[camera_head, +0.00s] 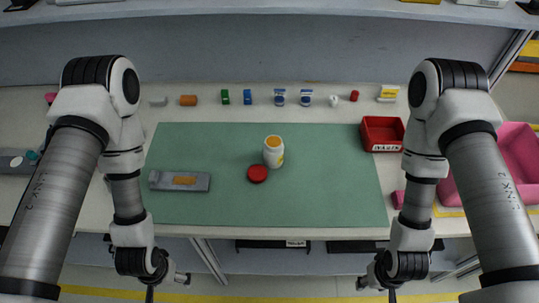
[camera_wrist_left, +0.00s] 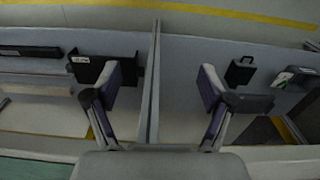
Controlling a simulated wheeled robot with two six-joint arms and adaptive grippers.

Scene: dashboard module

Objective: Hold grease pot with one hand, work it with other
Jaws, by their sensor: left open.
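The grease pot (camera_head: 273,153), a white jar with an orange-filled top and a yellow mark on its side, stands upright on the green mat (camera_head: 330,195). A red round lid (camera_head: 257,174) lies flat on the mat just in front of the pot and to its left. My left gripper (camera_head: 150,295) hangs below the table's front edge, far from the pot. In the left wrist view its fingers (camera_wrist_left: 160,80) are spread with nothing between them. My right gripper (camera_head: 391,296) hangs at the bottom of the head view, largely cut off, far from the pot.
A red bin (camera_head: 382,134) stands at the mat's back right, a pink bin (camera_head: 515,165) farther right. Several small parts line the table's back. The mat around the pot is mostly clear.

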